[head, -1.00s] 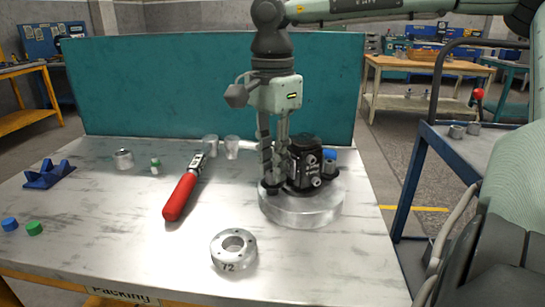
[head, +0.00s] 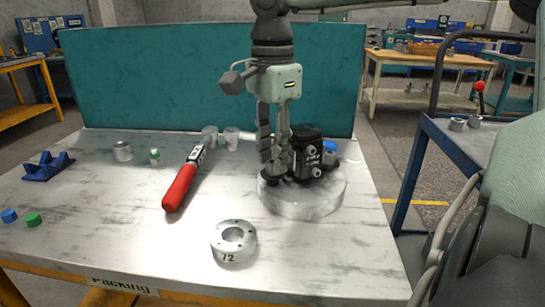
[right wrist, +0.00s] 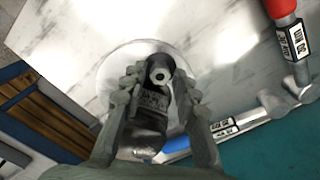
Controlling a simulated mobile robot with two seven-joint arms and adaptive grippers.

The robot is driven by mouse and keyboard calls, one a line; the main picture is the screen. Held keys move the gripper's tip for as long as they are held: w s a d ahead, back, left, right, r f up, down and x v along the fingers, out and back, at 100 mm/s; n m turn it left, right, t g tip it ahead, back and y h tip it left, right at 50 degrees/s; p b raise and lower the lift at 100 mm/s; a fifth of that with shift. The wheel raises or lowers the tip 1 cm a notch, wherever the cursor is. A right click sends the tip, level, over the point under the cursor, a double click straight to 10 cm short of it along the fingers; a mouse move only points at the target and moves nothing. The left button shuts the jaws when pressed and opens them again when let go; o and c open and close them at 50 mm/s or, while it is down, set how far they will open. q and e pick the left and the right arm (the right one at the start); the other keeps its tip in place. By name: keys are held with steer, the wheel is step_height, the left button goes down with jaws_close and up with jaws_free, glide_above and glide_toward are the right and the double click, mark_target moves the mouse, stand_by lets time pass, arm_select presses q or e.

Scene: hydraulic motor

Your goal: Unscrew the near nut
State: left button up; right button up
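The black hydraulic motor (head: 310,157) stands upright on a round pale metal base (head: 303,201), with silver fittings on its right side. My right gripper (head: 274,172) points down from above, its fingers at the motor's left side, low near the flange. In the right wrist view, the fingers of this gripper (right wrist: 160,82) are apart, on either side of a grey ring-shaped part (right wrist: 160,72) that looks like the near nut. I cannot tell whether they touch it. The dark motor body (right wrist: 151,108) shows between the fingers. My left gripper is out of view.
A red-handled tool (head: 181,187) lies left of the base. Small blue (head: 10,216) and green (head: 33,219) caps, a blue holder (head: 48,167) and metal cups (head: 210,137) stand around. A teal panel (head: 180,80) closes the back.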

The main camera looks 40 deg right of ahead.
steer(key=m, duration=0.1)
steer(key=m+b, duration=0.1)
steer(key=m, duration=0.2)
steer(key=shift+f, duration=0.25)
steer(key=m+b, duration=0.1)
steer(key=m, duration=0.2)
steer(key=shift+r, duration=0.2)
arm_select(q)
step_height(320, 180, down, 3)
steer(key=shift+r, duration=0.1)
arm_select(e)
steer(key=shift+c, duration=0.6)
jaws_close()
steer(key=shift+r+n+p, duration=0.2)
steer(key=shift+n+p, duration=0.55)
steer(key=shift+n, duration=0.15)
arm_select(q)
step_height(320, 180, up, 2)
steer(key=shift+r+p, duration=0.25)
steer(key=shift+p, duration=0.3)
arm_select(e)
steer(key=n, duration=0.3)
steer(key=shift+f+n, duration=0.15)
steer(key=shift+n, duration=0.25)
